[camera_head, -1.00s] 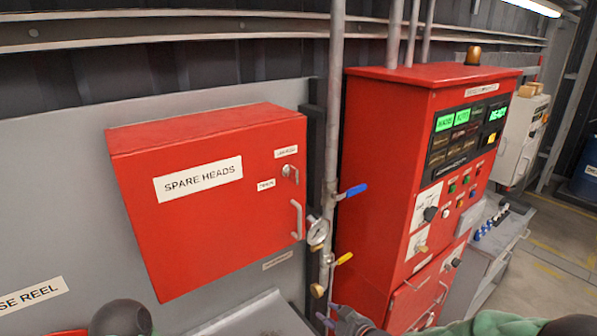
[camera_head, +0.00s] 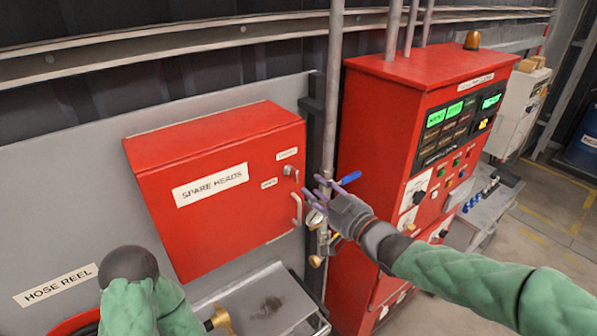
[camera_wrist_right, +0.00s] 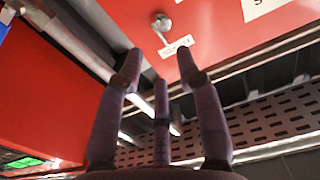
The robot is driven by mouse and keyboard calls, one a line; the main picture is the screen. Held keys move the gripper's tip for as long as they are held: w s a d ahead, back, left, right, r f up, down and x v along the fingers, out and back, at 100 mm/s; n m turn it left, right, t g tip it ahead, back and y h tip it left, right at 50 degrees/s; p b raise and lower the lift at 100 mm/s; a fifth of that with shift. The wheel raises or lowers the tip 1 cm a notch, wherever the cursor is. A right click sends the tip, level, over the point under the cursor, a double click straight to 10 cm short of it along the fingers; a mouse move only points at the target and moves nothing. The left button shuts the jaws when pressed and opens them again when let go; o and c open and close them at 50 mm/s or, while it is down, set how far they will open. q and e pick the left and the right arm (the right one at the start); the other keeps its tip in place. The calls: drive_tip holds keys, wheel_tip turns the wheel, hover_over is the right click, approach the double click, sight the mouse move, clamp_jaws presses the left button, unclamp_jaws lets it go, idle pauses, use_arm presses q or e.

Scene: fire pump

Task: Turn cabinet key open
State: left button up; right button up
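The red SPARE HEADS cabinet (camera_head: 225,225) hangs on the grey wall panel, its door shut. A small silver key in its lock (camera_head: 290,171) sits near the door's upper right edge, above the pale door handle (camera_head: 296,208). My right gripper (camera_head: 315,193) is open and empty, just right of the handle and below the key, in front of the pipe. In the right wrist view the spread fingers (camera_wrist_right: 155,75) point toward the lock and key (camera_wrist_right: 162,24), with clear space between. My left arm shows at lower left; its gripper is out of view.
A vertical grey pipe (camera_head: 332,100) with a blue-handled valve (camera_head: 348,178) and a gauge (camera_head: 313,219) stands close beside my right fingers. The red control panel (camera_head: 380,130) is to its right. A grey metal surface (camera_head: 265,300) lies below the cabinet.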

drive_tip(key=p+x, duration=0.2)
drive_tip(key=x, duration=0.5)
drive_tip(key=shift+w+a, duration=0.25)
drive_tip(key=shift+w, duration=0.05)
clamp_jaws()
